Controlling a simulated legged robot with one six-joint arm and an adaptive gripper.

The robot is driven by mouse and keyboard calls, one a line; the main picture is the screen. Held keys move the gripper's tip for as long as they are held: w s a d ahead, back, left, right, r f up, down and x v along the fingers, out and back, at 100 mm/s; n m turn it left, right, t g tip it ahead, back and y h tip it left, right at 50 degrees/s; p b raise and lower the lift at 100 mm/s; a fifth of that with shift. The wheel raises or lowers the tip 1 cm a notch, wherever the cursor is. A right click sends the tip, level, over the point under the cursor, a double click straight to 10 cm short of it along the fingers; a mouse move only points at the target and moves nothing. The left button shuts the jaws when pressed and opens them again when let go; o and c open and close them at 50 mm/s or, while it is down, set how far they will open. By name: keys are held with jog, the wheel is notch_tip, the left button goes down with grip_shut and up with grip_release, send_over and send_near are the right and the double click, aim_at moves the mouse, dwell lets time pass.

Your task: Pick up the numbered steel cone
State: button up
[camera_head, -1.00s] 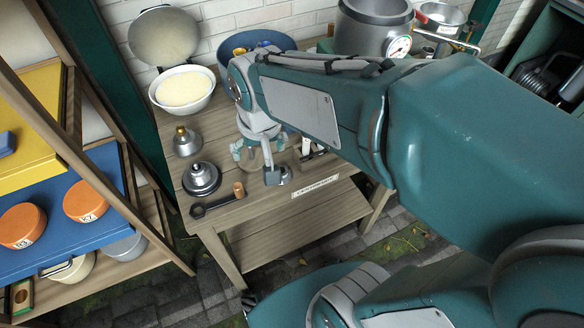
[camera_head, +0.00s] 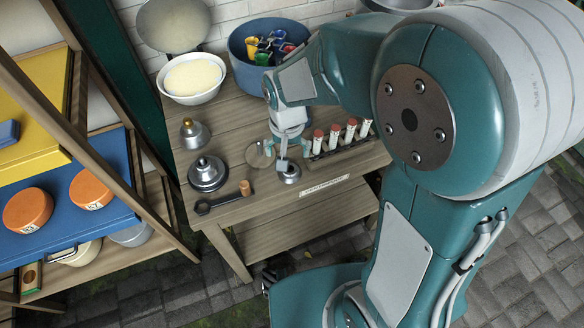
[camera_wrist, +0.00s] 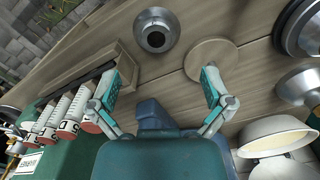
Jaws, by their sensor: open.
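Three steel pieces stand on the wooden table. A small steel cone-like piece (camera_head: 288,173) stands near its front edge; it also shows in the wrist view (camera_wrist: 156,32). A wide stepped steel piece (camera_head: 207,172) is further left, and a steel cone with a brass top (camera_head: 195,133) stands behind it. I cannot read a number on any of them. My gripper (camera_head: 281,157) is above the table, close to the small piece. In the wrist view my gripper (camera_wrist: 168,72) has its fingers spread and nothing between them, with the small piece beyond the fingertips.
A round flat disc (camera_head: 260,153) lies beside my gripper. Several red-capped tubes (camera_head: 334,137) stand in a rack to its right. A wrench-like tool (camera_head: 223,199) lies front left. A white bowl (camera_head: 193,80) and a blue pot (camera_head: 262,62) stand behind. A shelf (camera_head: 60,210) is at left.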

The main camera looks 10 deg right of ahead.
aim_at(290, 170)
jog(key=shift+a+f, duration=0.1)
jog(key=shift+f, duration=0.7)
jog(key=f, duration=0.5)
jog(key=shift+s+d, duration=0.15)
jog(key=shift+d, duration=0.1)
jog(key=shift+s, duration=0.1)
jog(key=c, duration=1.2)
